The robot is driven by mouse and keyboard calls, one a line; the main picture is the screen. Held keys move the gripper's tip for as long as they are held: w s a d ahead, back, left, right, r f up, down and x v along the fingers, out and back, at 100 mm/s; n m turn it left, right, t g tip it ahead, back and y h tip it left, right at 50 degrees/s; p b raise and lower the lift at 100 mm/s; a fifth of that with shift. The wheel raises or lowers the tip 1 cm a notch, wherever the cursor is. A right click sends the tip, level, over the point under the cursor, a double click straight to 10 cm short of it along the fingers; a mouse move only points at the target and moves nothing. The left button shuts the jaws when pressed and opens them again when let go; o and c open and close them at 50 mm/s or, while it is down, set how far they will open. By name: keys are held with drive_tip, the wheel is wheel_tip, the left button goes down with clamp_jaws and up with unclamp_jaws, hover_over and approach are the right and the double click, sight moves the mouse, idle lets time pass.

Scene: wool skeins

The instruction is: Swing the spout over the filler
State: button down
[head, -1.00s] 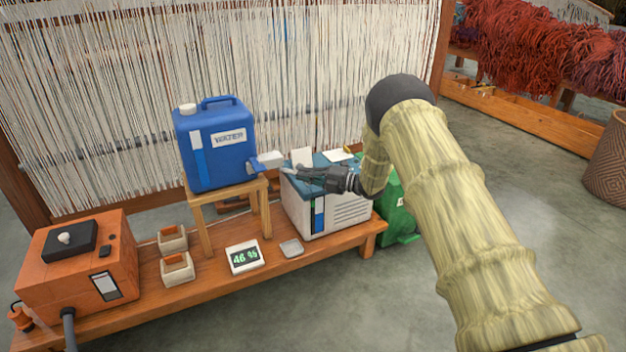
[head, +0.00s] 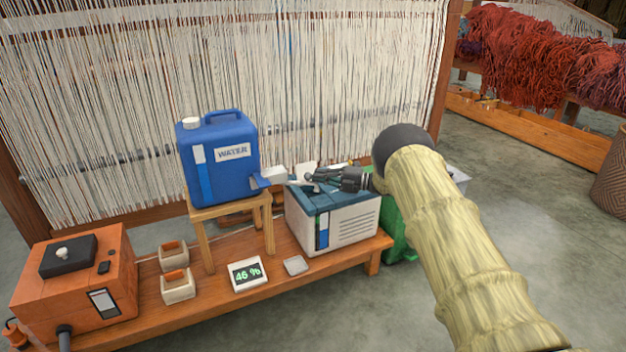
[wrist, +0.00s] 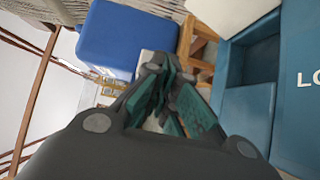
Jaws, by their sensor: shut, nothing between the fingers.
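The blue water canister (head: 215,160) stands on a small wooden stand, and its blue side fills the upper left of the wrist view (wrist: 125,40). Its white-ended spout (head: 273,175) sticks out at the lower right, towards the white box with the teal top (head: 345,225). A recess in that teal top shows in the wrist view (wrist: 262,60); I cannot tell for certain that it is the filler. My gripper (head: 308,179) is shut and empty, above the box top just right of the spout. Its fingers (wrist: 165,100) partly hide the spout; contact is unclear.
A low wooden bench (head: 215,305) carries the box, a 46 % display (head: 248,275), two small holders and an orange unit (head: 75,275). A loom with white warp threads (head: 320,80) stands close behind. A green container (head: 398,235) is right of the box. The floor in front is clear.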

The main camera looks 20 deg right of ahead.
drive_tip(key=shift+w+r, duration=0.1)
drive_tip(key=shift+w, duration=0.05)
drive_tip(key=shift+a, duration=0.4)
idle(0.8)
drive_tip(key=p+v, duration=0.4)
drive_tip(key=v, duration=0.8)
idle(0.5)
